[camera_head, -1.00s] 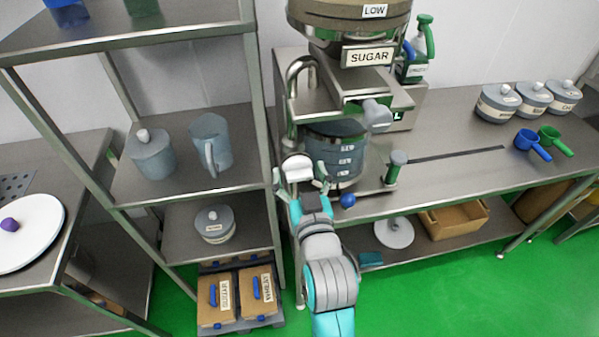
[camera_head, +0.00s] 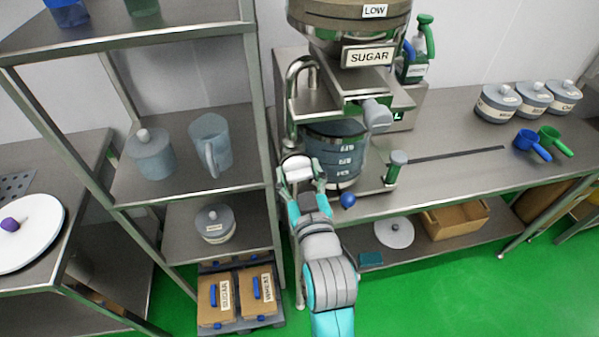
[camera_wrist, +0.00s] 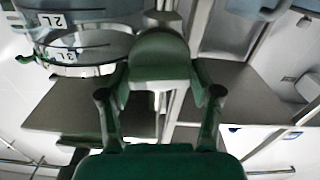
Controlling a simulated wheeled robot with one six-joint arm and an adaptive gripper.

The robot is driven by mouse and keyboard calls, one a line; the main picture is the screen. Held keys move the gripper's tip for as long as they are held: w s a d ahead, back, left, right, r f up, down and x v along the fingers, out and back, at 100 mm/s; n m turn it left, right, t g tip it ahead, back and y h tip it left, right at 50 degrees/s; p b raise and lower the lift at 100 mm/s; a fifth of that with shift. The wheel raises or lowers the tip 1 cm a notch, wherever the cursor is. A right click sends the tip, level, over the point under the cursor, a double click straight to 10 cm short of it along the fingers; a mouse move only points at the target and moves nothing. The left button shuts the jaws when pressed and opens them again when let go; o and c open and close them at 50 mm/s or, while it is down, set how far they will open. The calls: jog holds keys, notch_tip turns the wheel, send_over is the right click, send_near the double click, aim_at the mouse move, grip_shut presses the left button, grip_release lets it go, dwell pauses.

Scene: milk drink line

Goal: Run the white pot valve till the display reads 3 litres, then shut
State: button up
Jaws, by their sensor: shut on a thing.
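My gripper (camera_head: 300,174) is at the bench's front edge, left of the measuring vessel, its fingers on both sides of a white rounded knob (camera_head: 297,163). The wrist view shows the knob (camera_wrist: 160,58) shadowed between the fingers; whether it joins the vessel is unclear. The clear bluish measuring vessel (camera_head: 340,158) has litre marks and stands under the machine's outlet. Its 2 L and 3 L marks show upside down in the wrist view (camera_wrist: 72,40). A small green-lit display (camera_head: 397,115) shows an L; no number is legible. A grey cylinder (camera_head: 378,115) sticks out beside the outlet.
A hopper labelled SUGAR (camera_head: 367,56) hangs above. A shelf rack (camera_head: 190,185) is close on the left. Lidded pots (camera_head: 497,103) and scoops (camera_head: 532,143) are at right.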

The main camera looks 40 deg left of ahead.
jog(key=shift+n, duration=2)
jog(key=shift+s+f, duration=0.1)
jog(key=o, duration=1)
jog(key=shift+a, duration=0.1)
jog(key=v, duration=1.2)
